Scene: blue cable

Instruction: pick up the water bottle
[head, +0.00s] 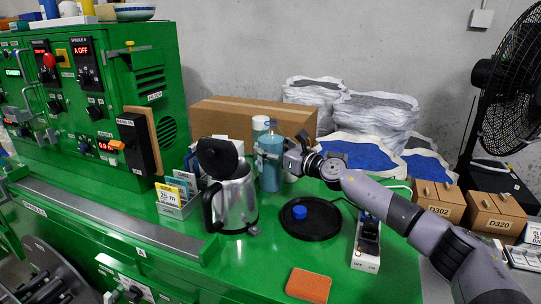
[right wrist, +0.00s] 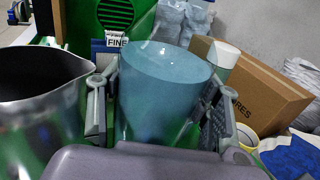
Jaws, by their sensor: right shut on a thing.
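My left gripper is not in view.
A steel kettle (head: 233,203) with its black lid raised stands close in front of the bottle. A black round base (head: 311,220), a power strip (head: 367,243) and an orange sponge (head: 309,285) lie nearby.

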